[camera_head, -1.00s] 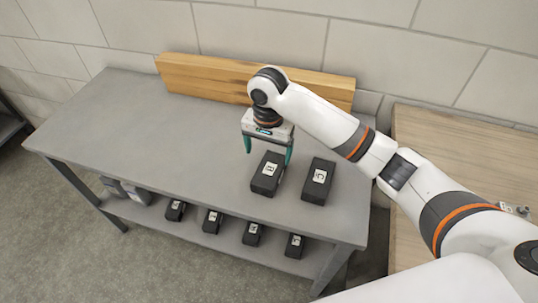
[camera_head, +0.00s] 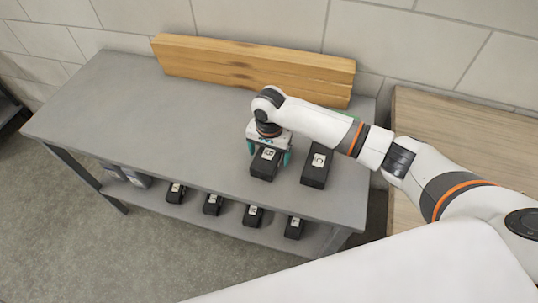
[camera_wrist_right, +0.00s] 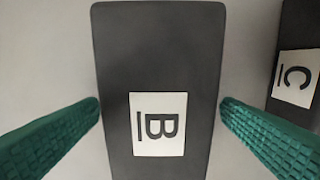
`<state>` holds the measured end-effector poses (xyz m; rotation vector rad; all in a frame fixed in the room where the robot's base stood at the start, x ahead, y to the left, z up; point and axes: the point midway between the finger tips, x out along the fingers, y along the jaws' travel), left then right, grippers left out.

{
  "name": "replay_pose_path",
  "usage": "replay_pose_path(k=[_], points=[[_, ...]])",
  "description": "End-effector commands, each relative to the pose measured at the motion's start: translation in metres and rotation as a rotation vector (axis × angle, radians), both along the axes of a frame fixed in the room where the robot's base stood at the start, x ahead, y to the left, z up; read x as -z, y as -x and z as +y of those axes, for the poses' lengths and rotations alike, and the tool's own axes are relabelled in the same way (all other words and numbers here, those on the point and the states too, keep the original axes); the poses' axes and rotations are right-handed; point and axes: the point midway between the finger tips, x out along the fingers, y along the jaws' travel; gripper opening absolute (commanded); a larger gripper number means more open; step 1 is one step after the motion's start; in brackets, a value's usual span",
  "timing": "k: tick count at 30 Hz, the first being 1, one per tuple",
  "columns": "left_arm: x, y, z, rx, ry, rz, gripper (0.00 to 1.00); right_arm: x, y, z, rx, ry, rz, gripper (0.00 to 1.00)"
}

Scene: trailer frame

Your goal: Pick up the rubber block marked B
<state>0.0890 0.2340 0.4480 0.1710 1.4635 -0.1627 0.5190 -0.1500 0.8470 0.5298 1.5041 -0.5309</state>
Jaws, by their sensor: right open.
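The rubber block marked B (camera_head: 264,166) is black with a white label and lies on the grey metal table. In the right wrist view the block (camera_wrist_right: 158,50) fills the middle, its B label facing the camera. My right gripper (camera_head: 269,156) is over the block, with teal fingers on either side of it. In the right wrist view the gripper (camera_wrist_right: 160,105) is open, one finger at the block's left side and one at its right, with at most narrow gaps. The block's far end is hidden by the gripper in the head view. My left gripper is not in view.
A block marked C (camera_head: 315,168) lies close to the right of block B and also shows in the right wrist view (camera_wrist_right: 292,35). Wooden beams (camera_head: 240,70) stand along the table's back. Several labelled blocks sit on the lower shelf (camera_head: 150,195). The table's left half is clear.

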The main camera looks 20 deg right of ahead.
Motion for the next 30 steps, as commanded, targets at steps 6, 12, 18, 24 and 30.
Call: replay_pose_path(k=[6,12,18,24,30], points=[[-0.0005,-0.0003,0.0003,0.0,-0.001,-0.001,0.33,0.0135,0.0002,0.0002,-0.001,0.0,0.0,0.87],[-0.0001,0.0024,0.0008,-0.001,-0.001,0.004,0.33,0.0131,0.0001,0.0003,-0.001,-0.001,-0.001,0.79],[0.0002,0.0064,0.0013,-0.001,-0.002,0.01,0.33,0.0128,0.0,0.0003,-0.001,-0.001,-0.001,0.46],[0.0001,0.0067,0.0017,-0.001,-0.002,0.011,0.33,0.0115,-0.0008,0.0005,-0.001,-0.002,-0.003,0.23],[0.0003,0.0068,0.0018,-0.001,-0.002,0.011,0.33,0.0094,-0.0011,0.0006,-0.001,-0.002,-0.003,0.23]])
